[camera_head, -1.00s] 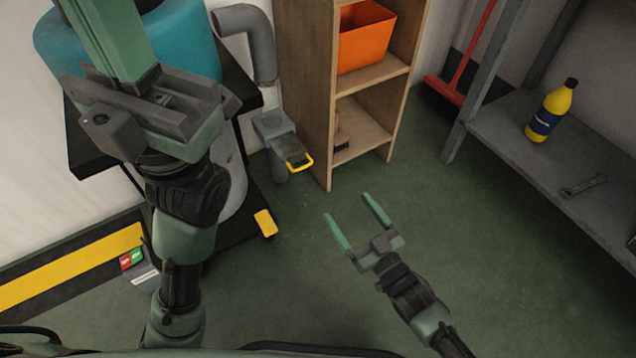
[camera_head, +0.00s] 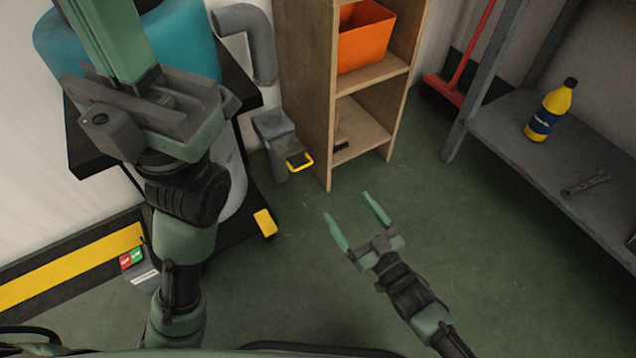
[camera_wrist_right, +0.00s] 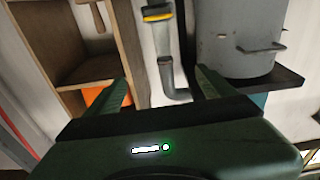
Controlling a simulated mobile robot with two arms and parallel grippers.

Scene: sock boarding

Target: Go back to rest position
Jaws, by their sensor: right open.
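My right gripper (camera_head: 348,207) is open and empty over the green floor in the head view. Its two green fingers are well apart and point up the picture, with nothing between them. In the right wrist view its fingers (camera_wrist_right: 160,88) are also spread and empty. My left gripper (camera_head: 108,42) is large at the upper left of the head view, in front of a blue-topped round tank (camera_head: 200,40). Its fingers run out of the top of the picture, so their tips are hidden.
A wooden shelf (camera_head: 318,110) with an orange bin (camera_head: 366,38) stands at the back. A grey bench (camera_head: 500,125) at the right holds a yellow bottle (camera_head: 550,112) and a wrench (camera_head: 586,184). A red broom (camera_head: 444,90) leans behind. The floor around my right gripper is clear.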

